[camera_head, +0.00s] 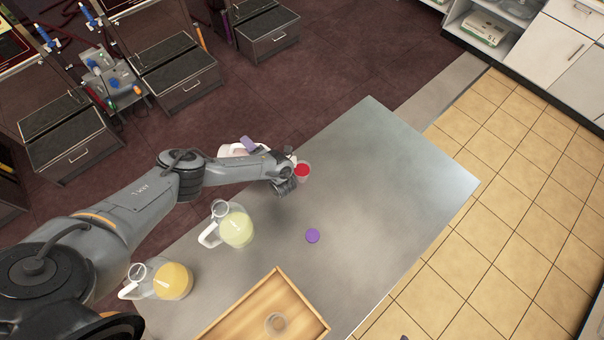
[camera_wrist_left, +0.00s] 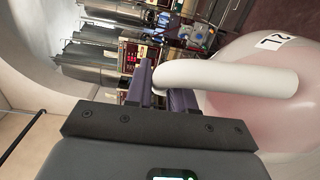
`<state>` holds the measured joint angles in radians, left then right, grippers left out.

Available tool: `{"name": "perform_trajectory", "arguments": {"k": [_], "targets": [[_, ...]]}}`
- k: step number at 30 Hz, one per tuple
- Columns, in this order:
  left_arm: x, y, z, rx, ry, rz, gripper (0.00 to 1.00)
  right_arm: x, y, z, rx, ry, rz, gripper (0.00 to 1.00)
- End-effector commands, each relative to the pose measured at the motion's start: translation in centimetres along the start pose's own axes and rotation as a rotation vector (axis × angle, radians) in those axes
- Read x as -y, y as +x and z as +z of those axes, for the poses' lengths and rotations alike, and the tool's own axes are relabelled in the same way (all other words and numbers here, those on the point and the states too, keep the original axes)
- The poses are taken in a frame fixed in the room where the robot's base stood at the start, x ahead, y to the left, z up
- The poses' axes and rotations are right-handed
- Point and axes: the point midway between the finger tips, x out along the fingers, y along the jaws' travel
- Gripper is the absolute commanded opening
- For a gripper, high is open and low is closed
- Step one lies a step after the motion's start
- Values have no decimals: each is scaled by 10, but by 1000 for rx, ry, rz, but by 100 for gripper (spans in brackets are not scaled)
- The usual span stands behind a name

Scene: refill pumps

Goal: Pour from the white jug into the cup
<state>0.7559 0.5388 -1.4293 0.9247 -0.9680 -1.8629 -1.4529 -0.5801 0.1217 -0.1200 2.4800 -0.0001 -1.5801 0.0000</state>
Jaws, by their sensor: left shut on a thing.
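A jug with a pale pinkish body and white handle (camera_wrist_left: 235,78) is held in my left gripper (camera_wrist_left: 165,90), with the purple fingers shut across the handle. In the head view the jug (camera_head: 230,151) shows only in part behind my forearm, beside the purple fingers of my left gripper (camera_head: 250,145). Its spout is hidden and I cannot tell how far it is tilted. A small clear cup with red in it (camera_head: 303,171) shows just right of my left wrist. It is apart from the jug in the picture.
A jug with pale yellow-green liquid (camera_head: 236,230) and a jug with orange liquid (camera_head: 172,281) stand on the steel table (camera_head: 390,180). A purple disc (camera_head: 312,236) lies near the middle. A wooden tray (camera_head: 214,329) holds a clear glass (camera_head: 276,323). The table's right part is clear.

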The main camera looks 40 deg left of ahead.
Motion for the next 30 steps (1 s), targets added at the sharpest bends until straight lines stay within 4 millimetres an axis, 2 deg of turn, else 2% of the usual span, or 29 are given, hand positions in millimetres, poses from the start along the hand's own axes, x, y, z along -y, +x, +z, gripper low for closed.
{"name": "perform_trajectory", "arguments": {"k": [11, 19, 30], "targets": [[-5, 2, -1, 0, -13, -7, 0, 1, -4, -2, -1, 6, -5, 48], [-15, 20, -17, 0, -145, -139, 0, 0, -30, -10, -1, 5, -4, 48], [-13, 34, -32, 2, -297, -290, 0, -2, -35, -11, 0, -3, 3, 48]]}}
